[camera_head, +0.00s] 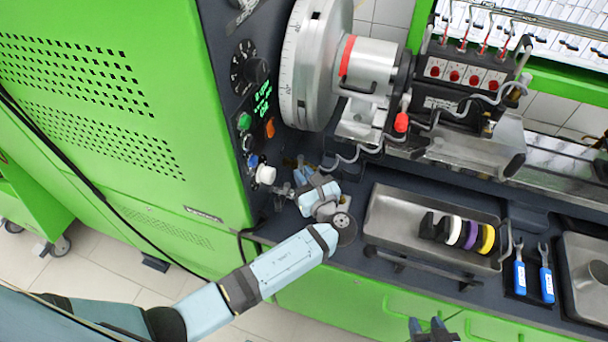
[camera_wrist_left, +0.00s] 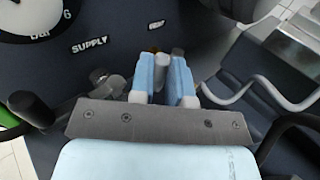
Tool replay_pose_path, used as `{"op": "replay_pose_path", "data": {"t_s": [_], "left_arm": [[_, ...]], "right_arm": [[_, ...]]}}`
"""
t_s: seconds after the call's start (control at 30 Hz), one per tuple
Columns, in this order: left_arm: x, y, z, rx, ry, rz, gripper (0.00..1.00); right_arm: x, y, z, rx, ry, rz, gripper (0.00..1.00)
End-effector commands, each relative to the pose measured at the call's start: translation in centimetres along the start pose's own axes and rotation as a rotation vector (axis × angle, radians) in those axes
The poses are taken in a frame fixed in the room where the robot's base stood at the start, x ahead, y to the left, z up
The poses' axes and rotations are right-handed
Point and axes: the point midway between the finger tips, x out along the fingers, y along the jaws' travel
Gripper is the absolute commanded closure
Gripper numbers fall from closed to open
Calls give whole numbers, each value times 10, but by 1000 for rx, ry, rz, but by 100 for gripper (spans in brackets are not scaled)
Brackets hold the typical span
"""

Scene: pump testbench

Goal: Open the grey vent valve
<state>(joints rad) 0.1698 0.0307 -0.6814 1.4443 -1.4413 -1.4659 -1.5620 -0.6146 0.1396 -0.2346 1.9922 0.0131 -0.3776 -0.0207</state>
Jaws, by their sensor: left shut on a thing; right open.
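My left gripper (camera_head: 303,173) is at the dark panel below the green cabinet's controls, its fingers pointing at the panel. In the left wrist view my left gripper (camera_wrist_left: 162,78) has its two light blue fingers closed on either side of a small grey upright piece, which looks like the grey vent valve's handle (camera_wrist_left: 162,68). The rest of the valve is hidden behind the fingers and wrist, so its turn angle cannot be told. My right gripper (camera_head: 435,328) is open and empty at the bottom edge, far from the valve.
A white knob (camera_head: 265,174) sits left of my left gripper. A grey fitting (camera_wrist_left: 108,82) and a cable (camera_wrist_left: 240,92) flank the fingers. A metal tray (camera_head: 388,212) with coloured rings and two blue-handled wrenches (camera_head: 533,280) lie to the right. A pressure gauge (camera_wrist_left: 30,18) is upper left.

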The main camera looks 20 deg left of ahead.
Motion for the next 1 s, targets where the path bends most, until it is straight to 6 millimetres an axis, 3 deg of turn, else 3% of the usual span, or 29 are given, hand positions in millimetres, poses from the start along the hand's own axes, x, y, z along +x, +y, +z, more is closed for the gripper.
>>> {"op": "replay_pose_path", "data": {"t_s": [0.3, 0.57, 0.6, 0.7, 1.0], "left_arm": [[-3, -11, 0, 0, 2, 132, 100], [-2, -10, 0, 0, 0, 137, 100], [-2, -10, 0, 0, 0, 137, 79], [-2, -10, 0, 0, 0, 137, 58], [-3, -10, 0, 0, 0, 136, 58]], "right_arm": [[0, 0, -1, 0, 1, 0, 57], [0, 0, -2, 0, 2, 0, 57], [0, 0, -2, 0, 2, 0, 57], [0, 0, -2, 0, 2, 0, 57], [0, 0, -2, 0, 3, 0, 57]]}}
